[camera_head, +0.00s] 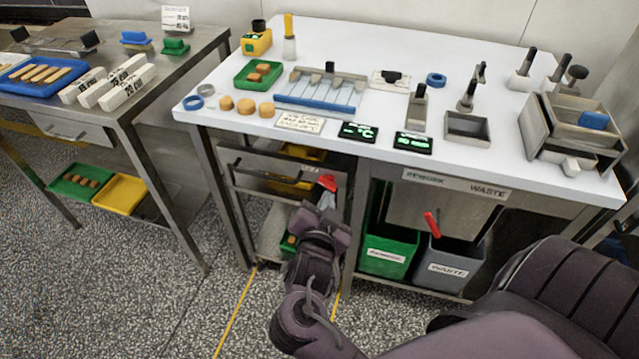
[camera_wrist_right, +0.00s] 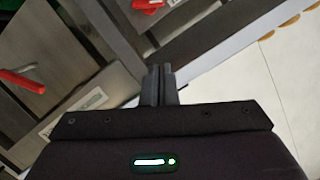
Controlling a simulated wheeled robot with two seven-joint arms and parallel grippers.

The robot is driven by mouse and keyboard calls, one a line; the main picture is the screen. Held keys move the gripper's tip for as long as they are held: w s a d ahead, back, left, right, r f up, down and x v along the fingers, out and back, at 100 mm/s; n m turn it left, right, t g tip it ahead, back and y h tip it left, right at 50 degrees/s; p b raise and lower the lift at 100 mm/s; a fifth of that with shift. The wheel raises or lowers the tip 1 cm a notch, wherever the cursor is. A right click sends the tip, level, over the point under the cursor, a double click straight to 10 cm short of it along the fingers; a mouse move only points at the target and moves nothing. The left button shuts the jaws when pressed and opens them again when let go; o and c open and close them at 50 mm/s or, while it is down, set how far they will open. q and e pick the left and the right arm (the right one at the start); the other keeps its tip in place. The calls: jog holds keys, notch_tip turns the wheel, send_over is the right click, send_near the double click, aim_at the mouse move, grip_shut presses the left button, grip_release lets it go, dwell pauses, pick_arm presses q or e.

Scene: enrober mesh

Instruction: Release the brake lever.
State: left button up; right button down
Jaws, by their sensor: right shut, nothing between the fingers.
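Two red levers show, and I cannot tell which is the brake lever. One red lever (camera_head: 328,183) is on the front of the drawer unit under the white table; it shows at the top edge of the right wrist view (camera_wrist_right: 148,5). The other red lever (camera_head: 431,224) is on the grey panel above the bins, and shows at the left of the wrist view (camera_wrist_right: 25,82). My right gripper (camera_head: 325,209) is just below the first lever in the head view. Its fingers (camera_wrist_right: 161,72) are together and empty, apart from both levers in the wrist view. My left gripper is out of view.
The white table (camera_head: 375,55) overhangs the drawer unit and carries trays, fixtures and small displays. A green rework bin (camera_head: 388,252) and a grey waste bin (camera_head: 448,267) stand below. A second metal bench (camera_head: 150,105) is at left. Open speckled floor lies between.

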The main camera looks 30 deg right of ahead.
jog(key=shift+w, duration=0.1)
send_near(332, 178)
jog(key=w+d+r, duration=0.3)
jog(key=d+r, duration=0.1)
jog(key=f, duration=0.1)
jog(key=w+f, duration=0.1)
jog(key=f, duration=0.1)
jog(key=shift+w+a+f, duration=0.1)
jog(key=shift+w+a, duration=0.2)
jog(key=shift+a, duration=0.05)
jog(key=shift+w+a+f, duration=0.2)
jog(key=shift+a+f, duration=0.05)
jog(key=shift+f, duration=0.25)
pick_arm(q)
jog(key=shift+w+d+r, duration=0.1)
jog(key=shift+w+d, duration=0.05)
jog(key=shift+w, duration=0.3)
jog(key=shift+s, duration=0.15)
